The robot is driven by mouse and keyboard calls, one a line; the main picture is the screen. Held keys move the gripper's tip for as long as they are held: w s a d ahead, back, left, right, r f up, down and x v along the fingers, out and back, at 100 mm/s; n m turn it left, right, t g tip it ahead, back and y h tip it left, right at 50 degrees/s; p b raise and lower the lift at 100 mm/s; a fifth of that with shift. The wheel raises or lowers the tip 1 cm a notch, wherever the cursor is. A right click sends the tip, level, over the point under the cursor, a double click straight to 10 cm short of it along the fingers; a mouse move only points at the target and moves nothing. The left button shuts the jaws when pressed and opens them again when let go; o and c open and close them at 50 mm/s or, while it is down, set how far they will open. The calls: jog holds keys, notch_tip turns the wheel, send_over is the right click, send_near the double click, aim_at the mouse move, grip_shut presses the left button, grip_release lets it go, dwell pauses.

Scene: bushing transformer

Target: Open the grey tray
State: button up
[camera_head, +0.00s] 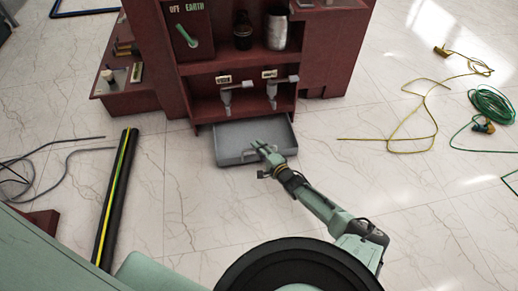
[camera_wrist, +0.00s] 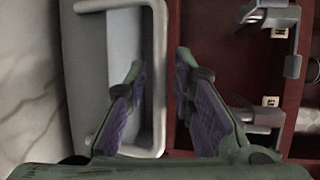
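The grey tray (camera_head: 228,136) sits low at the front of the dark red cabinet. It juts out over the floor, with its inside showing from above. My gripper (camera_head: 262,147) is at its front side, right of centre in the head view, and covers part of it. In the wrist view, the pale grey tray front (camera_wrist: 85,80) is on the left, with a U-shaped grey handle bar (camera_wrist: 159,60). My gripper (camera_wrist: 160,75) is open there, one finger on each side of the bar's line. I cannot tell whether either finger touches it.
The red cabinet (camera_head: 330,60) stands behind, with two grey valve-like parts (camera_head: 272,95) above the tray. A black tube with a yellow-green stripe (camera_head: 115,195) lies left. Yellow cable (camera_head: 415,110) and green cable (camera_head: 490,104) lie right. The floor around the tray's front is clear.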

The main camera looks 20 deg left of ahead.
jog(key=shift+o, duration=0.5)
jog(key=shift+d, duration=0.1)
jog(key=v, duration=1.2)
